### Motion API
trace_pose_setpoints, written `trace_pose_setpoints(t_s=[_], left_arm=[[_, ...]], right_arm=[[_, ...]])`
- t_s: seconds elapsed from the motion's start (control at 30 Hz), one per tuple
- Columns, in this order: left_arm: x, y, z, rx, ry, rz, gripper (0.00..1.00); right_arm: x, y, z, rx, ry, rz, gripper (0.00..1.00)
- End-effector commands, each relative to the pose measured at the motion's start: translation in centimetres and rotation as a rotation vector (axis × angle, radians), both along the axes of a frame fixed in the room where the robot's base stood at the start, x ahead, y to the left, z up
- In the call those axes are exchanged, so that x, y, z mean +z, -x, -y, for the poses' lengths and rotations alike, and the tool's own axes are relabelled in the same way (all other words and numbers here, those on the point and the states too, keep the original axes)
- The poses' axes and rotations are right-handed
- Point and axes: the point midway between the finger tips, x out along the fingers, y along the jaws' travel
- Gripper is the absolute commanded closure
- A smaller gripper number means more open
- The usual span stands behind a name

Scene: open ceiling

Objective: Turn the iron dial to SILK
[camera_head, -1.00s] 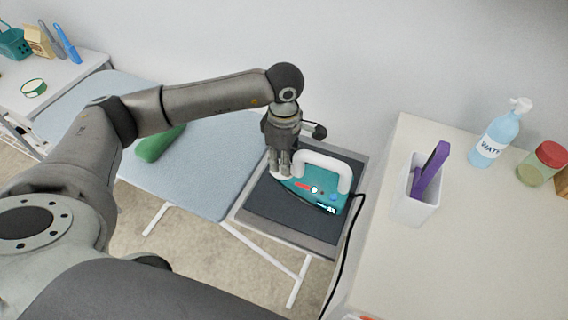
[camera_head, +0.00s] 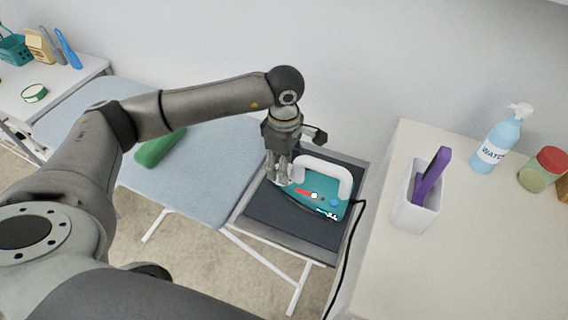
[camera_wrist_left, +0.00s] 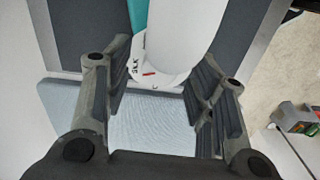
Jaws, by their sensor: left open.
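A teal iron (camera_head: 328,202) with a white handle (camera_head: 326,166) lies on the dark rest pad at the right end of the ironing board. My left gripper (camera_head: 281,180) comes down at the iron's left end. In the left wrist view my left gripper (camera_wrist_left: 160,100) is open, its fingers on both sides of the white dial (camera_wrist_left: 152,74). The dial carries the word SILK, other lettering and a red mark. The white handle (camera_wrist_left: 180,30) covers part of the dial. I cannot tell whether the fingers touch the dial. My right gripper is not in view.
The light-blue ironing board (camera_head: 215,150) holds a green object (camera_head: 158,148). At right, a pale table (camera_head: 470,240) carries a white holder (camera_head: 415,205) with a purple item, a water bottle (camera_head: 495,140) and a red-lidded jar (camera_head: 543,168). A black cord (camera_head: 346,250) runs from the iron.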

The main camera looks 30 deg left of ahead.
Motion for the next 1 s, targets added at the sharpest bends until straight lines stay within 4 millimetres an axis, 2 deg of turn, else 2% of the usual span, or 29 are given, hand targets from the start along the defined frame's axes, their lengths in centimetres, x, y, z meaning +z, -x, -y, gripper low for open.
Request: trace_pose_setpoints(t_s=[0.4, 0.5, 0.7, 1.0], left_arm=[[8.2, -0.1, 0.0, 0.0, 0.001, 0.005, 0.49], [9.8, -0.1, 0.0, 0.001, 0.001, 0.003, 0.49], [11.4, 0.0, 0.0, 0.0, 0.0, 0.001, 0.49], [11.5, 0.0, 0.0, 0.0, 0.0, 0.0, 0.49]], right_arm=[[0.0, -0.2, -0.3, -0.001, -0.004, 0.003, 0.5], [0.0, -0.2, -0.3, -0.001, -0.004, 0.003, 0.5], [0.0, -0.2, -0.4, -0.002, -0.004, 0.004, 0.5], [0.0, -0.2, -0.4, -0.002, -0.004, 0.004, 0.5]])
